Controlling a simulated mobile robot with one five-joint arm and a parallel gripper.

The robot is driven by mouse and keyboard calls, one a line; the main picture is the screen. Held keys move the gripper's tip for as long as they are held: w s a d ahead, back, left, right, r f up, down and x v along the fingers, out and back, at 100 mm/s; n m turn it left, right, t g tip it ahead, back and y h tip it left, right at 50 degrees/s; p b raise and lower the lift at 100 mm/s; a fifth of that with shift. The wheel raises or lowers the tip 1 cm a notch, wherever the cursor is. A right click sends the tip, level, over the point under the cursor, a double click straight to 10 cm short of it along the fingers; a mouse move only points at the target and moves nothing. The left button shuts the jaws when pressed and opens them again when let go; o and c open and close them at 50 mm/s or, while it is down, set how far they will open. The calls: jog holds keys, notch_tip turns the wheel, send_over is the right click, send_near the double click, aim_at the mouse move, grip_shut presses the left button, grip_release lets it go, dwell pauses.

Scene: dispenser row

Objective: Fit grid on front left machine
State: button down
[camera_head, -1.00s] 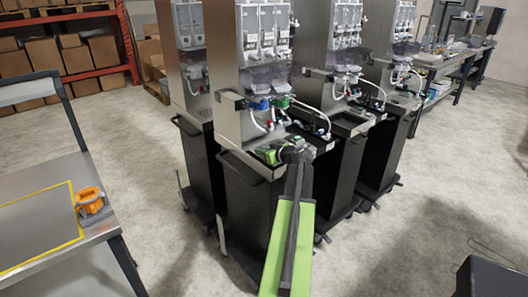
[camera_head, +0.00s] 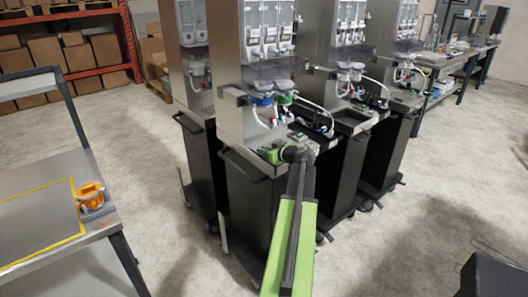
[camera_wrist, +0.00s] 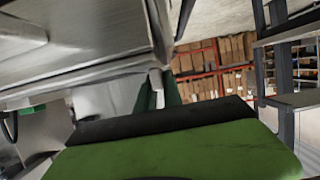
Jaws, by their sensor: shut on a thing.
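The front left machine (camera_head: 240,115) is a steel dispenser on a black wheeled cabinet (camera_head: 252,200). Blue and green outlets sit above its drip ledge. My gripper (camera_head: 274,152), at the end of the green arm, is low over the front of this ledge, below the outlets. In the wrist view my gripper's dark green fingers (camera_wrist: 160,92) are close together beside a steel edge. It is shut on the grid, a thin piece that is hard to make out there. I cannot tell whether the grid touches the ledge.
Other dispensers (camera_head: 335,75) stand close behind and to the right. A steel table (camera_head: 35,190) with a yellow outline and an orange item (camera_head: 92,197) is at the left. A red shelf with boxes (camera_head: 60,60) is at the back.

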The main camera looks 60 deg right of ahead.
jog(key=c, duration=1.4)
grip_release()
jog(key=shift+s, duration=0.1)
jog(key=p+v, duration=0.6)
jog(key=v, duration=1.1)
jog(key=shift+a+r, duration=0.1)
jog(key=w+a+f+n+g+y, duration=0.1)
jog(key=w+a+f+g+y, duration=0.3)
jog(key=w+a, duration=1)
jog(key=w+a+f+n+g+y, duration=0.2)
jog(key=w+a+f+y, duration=0.3)
jog(key=w+a, duration=0.9)
jog(key=s+a+f+g+h, duration=0.1)
jog(key=a+f+g, duration=0.1)
jog(key=a, duration=0.9)
jog(key=s+a+f+g+h, duration=0.2)
jog(key=a+g, duration=0.1)
jog(key=a, duration=0.9)
jog(key=s+a+f+g+h, duration=0.1)
jog(key=a+f+g, duration=0.1)
jog(key=a, duration=1)
jog(key=shift+s+n+h, duration=0.3)
jog(key=shift+s, duration=0.1)
